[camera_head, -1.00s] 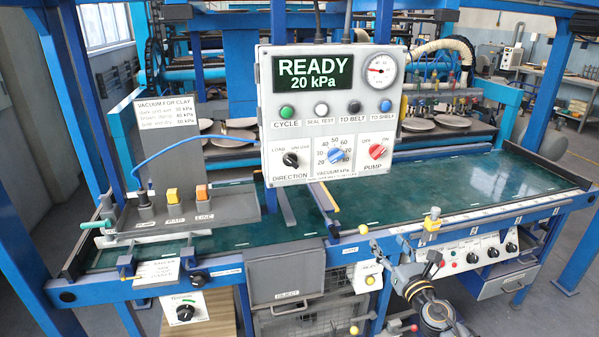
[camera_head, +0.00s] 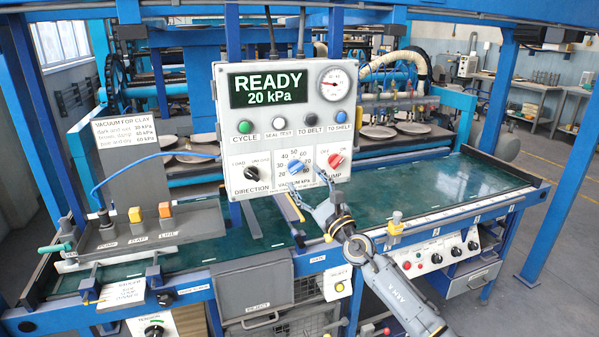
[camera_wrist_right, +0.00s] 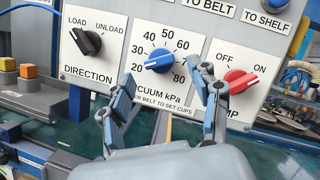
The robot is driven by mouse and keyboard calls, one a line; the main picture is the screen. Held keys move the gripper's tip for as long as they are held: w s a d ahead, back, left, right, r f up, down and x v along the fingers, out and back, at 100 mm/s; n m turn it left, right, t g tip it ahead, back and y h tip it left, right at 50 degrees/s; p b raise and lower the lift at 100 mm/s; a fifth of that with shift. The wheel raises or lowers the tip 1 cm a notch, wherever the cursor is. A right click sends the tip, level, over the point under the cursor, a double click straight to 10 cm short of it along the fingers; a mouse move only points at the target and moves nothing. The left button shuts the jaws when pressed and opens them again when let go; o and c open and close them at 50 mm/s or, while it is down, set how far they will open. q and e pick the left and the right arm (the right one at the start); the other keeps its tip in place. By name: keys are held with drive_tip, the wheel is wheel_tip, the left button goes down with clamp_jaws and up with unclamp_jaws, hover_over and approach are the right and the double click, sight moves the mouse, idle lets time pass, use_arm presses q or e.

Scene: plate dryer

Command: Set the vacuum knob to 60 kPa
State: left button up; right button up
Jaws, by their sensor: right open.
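The blue vacuum knob (camera_head: 295,167) sits on the control panel (camera_head: 222,110), in the middle of a scale marked 20 to 80; its white line slants down-left, towards 20, in the wrist view (camera_wrist_right: 159,60). The display (camera_head: 268,87) reads READY 20 kPa. My right gripper (camera_head: 306,182) is open just in front of the panel. In the right wrist view its fingers (camera_wrist_right: 163,92) stand apart on either side below the knob, with nothing between them; contact with the knob is not visible. My left gripper is not in view.
The black direction knob (camera_wrist_right: 86,41) is left of the vacuum knob, and the red pump knob (camera_wrist_right: 240,81) is close to my right finger. A row of buttons (camera_head: 281,129) lies above. A clay vacuum sign (camera_head: 125,135) stands left; the green belt (camera_head: 430,186) runs below.

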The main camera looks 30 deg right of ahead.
sight(298, 171)
drive_tip(key=shift+x, duration=2.05)
drive_tip(key=c, duration=1.2)
drive_tip(key=shift+o, duration=0.2)
